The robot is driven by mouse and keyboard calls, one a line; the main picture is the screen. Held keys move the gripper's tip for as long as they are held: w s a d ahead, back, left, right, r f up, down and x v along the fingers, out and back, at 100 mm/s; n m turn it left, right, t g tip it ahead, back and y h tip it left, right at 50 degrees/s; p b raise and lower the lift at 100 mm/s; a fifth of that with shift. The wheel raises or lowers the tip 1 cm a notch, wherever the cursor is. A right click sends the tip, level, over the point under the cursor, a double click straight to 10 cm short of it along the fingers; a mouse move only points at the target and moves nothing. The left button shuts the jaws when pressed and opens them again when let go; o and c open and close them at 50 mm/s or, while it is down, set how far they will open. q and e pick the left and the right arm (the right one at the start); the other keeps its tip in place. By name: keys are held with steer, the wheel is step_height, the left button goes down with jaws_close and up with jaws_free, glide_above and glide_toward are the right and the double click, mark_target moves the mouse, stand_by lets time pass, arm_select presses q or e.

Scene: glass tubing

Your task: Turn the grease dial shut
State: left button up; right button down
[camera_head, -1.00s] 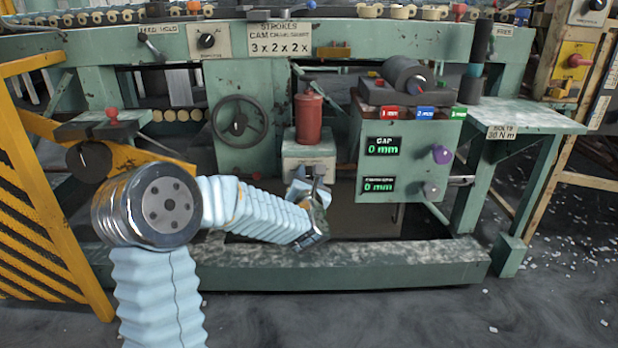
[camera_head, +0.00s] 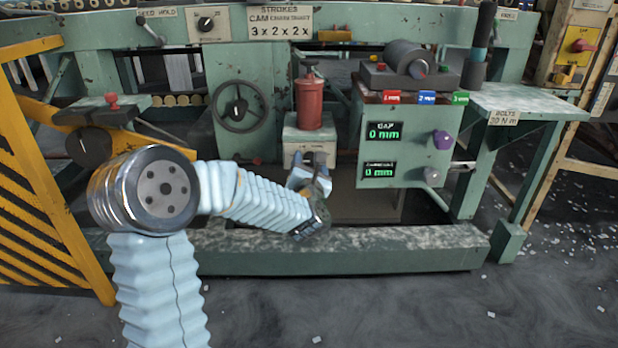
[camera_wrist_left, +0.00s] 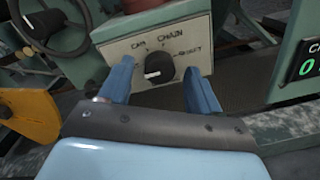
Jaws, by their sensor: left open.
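The grease dial (camera_wrist_left: 160,68) is a black round knob on a pale plate, with CAM on the left, CHAIN at the top and a blurred word on the right. Its white mark points left in the left wrist view. The plate is the front of a green box (camera_head: 294,135) under a red canister (camera_head: 308,102). My left gripper (camera_head: 309,170) is open in front of the plate, mostly hiding the dial in the head view. In the left wrist view its blue fingers (camera_wrist_left: 157,80) stand either side of the dial; contact is not clear. My right gripper is not in view.
A black handwheel (camera_head: 240,106) is left of the box. A green cabinet (camera_head: 404,155) with GAP displays and a purple knob stands to the right. A green beam (camera_head: 390,245) runs low in front. A yellow striped guard (camera_head: 35,200) is at the left.

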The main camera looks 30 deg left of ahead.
arm_select(q)
steer(key=v, duration=1.2)
steer(key=shift+s+d, duration=0.2)
steer(key=shift+s, duration=0.1)
steer(key=d+f+m+g+h, duration=0.3)
steer(key=d+f+m+h, duration=0.2)
steer(key=f+m, duration=0.6)
steer(key=d+f+m+g+h, duration=0.35)
steer(key=d+f+m, duration=0.3)
steer(key=f, duration=0.85)
steer(key=s+d+f+m+g+h, duration=0.2)
steer(key=s+d+f+m+g, duration=0.2)
steer(key=s+f+m, duration=0.45)
steer(key=s+d+f+m+g+h, duration=0.25)
steer(key=s+f+m+g, duration=0.25)
steer(key=s+f+m, duration=0.4)
step_height(320, 180, up, 18)
steer(key=s+d+p, duration=0.1)
steer(key=p, duration=1.7)
steer(key=shift+d, duration=0.3)
steer(key=shift+t, duration=0.25)
